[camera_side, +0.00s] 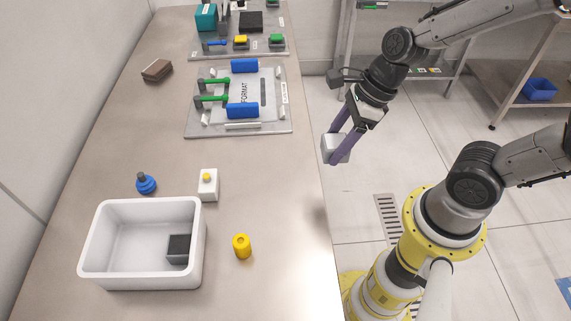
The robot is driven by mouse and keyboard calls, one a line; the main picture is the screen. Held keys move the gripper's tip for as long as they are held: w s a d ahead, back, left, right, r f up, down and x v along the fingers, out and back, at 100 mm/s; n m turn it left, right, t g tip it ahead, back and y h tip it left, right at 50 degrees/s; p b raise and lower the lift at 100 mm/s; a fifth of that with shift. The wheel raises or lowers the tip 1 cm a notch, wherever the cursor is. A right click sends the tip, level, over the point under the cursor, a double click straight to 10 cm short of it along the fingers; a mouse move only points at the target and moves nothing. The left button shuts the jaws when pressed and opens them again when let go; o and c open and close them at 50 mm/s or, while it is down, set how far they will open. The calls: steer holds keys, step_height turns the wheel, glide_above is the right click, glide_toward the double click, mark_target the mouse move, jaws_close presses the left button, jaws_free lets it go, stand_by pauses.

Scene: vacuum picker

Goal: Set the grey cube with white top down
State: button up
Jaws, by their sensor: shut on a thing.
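The grey cube with a lighter top (335,149) is held between the long purple fingers of my gripper (339,140). My gripper is shut on it. The cube shows to the right of the table's right edge, up in the air, with the floor behind it. It looks slightly tilted in this view. Part of its sides is hidden by the fingers. The table (280,190) lies to the left of my gripper.
A white bin (92,245) holds a dark grey block (179,249). Near it stand a yellow cylinder (242,246), a white box with yellow button (208,184) and a blue knob piece (146,183). A fixture plate (270,125) and brown block (157,70) are further back. Mid-table is clear.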

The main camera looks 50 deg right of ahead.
steer(key=w+a+f, duration=0.1)
steer(key=w+f, duration=0.1)
steer(key=w, duration=0.1)
steer(key=w+f, duration=0.3)
steer(key=w, duration=0.1)
steer(key=w+a+f, duration=0.1)
steer(key=w+f, duration=0.2)
steer(key=shift+w+a, duration=0.15)
steer(key=shift+a, duration=0.15)
steer(key=shift+w+f, duration=0.15)
steer(key=shift+f, duration=0.1)
steer(key=shift+w+f, duration=0.15)
steer(key=shift+f, duration=1.45)
steer(key=shift+a+f, duration=0.1)
steer(key=shift+f, duration=0.05)
steer(key=o, duration=1.4)
